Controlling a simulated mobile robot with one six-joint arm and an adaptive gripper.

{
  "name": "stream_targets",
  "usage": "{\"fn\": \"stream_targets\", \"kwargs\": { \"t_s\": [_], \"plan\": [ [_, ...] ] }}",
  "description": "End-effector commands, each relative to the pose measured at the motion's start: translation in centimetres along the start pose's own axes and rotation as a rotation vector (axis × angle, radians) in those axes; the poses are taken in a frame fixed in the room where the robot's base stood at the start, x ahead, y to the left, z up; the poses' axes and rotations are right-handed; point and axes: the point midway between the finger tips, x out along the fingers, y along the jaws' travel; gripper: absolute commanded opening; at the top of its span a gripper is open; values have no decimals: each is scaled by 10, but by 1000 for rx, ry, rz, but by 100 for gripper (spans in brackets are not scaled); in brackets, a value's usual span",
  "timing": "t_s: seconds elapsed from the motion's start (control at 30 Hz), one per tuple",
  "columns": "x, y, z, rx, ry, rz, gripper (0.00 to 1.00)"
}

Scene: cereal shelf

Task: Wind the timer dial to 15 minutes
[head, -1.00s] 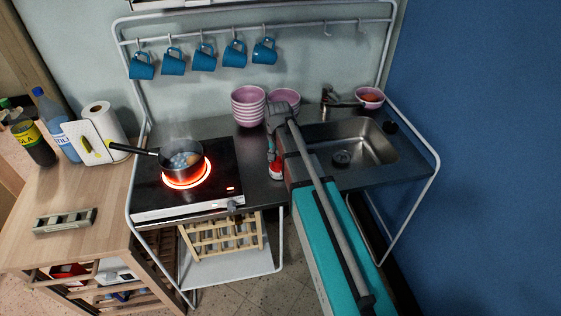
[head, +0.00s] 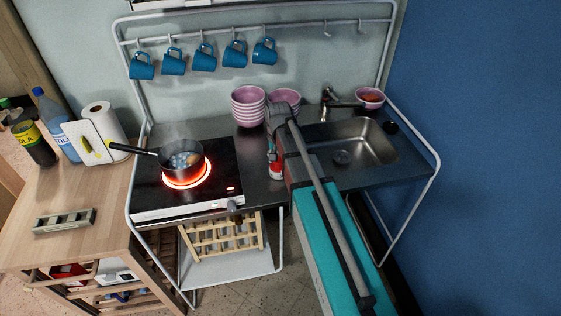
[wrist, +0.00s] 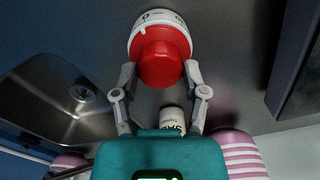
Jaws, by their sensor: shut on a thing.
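The timer shows in the wrist view as a white ring (wrist: 158,17) with dark markings and a raised red dial (wrist: 160,58). My gripper (wrist: 160,72) has its two fingertips on opposite sides of the red dial and is shut on it. Only a few markings on the ring can be seen, and the set minutes cannot be read. In the head view the timer (head: 275,172) is a small red and white shape on the counter between the hob and the sink, partly hidden by my arm.
A pot (head: 181,160) of eggs sits on the glowing hob (head: 150,204) to the left. Stacked pink bowls (head: 248,106) stand behind, and the sink (head: 368,143) is to the right.

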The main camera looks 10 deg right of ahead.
Motion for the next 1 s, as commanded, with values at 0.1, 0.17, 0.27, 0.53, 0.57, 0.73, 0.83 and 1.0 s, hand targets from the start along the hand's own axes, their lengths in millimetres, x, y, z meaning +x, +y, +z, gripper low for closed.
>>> {"fn": "stream_targets", "kwargs": {
  "t_s": [0.1,0.17,0.27,0.53,0.57,0.73,0.83,1.0],
  "plan": [
    [0,0,0,-71,-1,1,27],
    [0,1,0,-117,-1,1,27],
    [0,1,0,-187,-1,1,27],
    [0,1,0,-263,-1,1,27],
    [0,1,0,-263,-1,1,27],
    [0,1,0,-262,-1,1,27],
    [0,1,0,-276,-1,1,27],
    [0,1,0,-365,-1,1,27]
  ]
}}
